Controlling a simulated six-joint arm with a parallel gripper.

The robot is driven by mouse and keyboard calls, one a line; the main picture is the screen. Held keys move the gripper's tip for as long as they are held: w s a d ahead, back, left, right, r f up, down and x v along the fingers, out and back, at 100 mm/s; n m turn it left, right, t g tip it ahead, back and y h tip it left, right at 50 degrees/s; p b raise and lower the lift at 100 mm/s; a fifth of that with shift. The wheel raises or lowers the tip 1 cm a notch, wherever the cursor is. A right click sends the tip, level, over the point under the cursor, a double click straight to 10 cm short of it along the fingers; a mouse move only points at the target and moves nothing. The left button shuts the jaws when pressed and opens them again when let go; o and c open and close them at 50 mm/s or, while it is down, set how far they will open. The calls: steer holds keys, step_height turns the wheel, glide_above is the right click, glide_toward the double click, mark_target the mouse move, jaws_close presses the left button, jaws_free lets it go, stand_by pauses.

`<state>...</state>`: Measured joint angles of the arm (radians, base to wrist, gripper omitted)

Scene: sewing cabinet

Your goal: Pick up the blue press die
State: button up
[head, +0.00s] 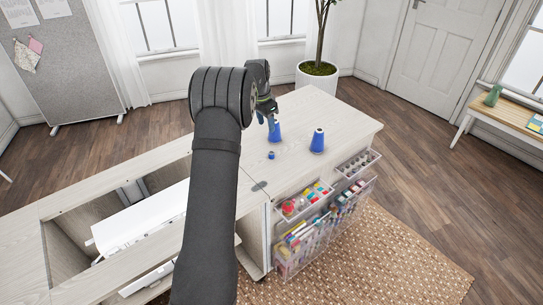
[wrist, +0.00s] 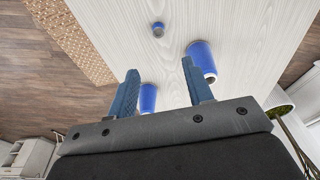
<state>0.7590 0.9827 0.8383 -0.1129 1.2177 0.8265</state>
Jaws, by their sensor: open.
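The small blue press die (head: 271,155) is a short round piece lying on the pale wood cabinet top, nearer to me than two taller blue cones. In the wrist view the die (wrist: 158,29) is near the top edge, beyond the fingertips. My gripper (head: 267,112) is above the far part of the top, behind the die. Its two blue fingers (wrist: 160,69) are spread and apart from the die, with nothing clearly held between them.
Blue cones (head: 317,141) (head: 275,132) stand on the cabinet top (head: 335,115); one is close to my gripper. Clear bins (head: 305,203) of coloured supplies hang on the cabinet's side. A potted plant (head: 318,69) stands behind. An open recess with a white machine (head: 140,215) is at left.

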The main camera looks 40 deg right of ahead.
glide_above(271, 153)
steer(key=a, duration=0.1)
step_height(271, 153, down, 10)
steer(key=shift+s+d+f, duration=0.1)
steer(key=shift+d+f, duration=0.1)
steer(key=shift+f, duration=1.1)
steer(key=shift+s+d+f, duration=0.1)
steer(key=shift+d+f, duration=0.1)
steer(key=shift+f, duration=1.1)
jaws_close()
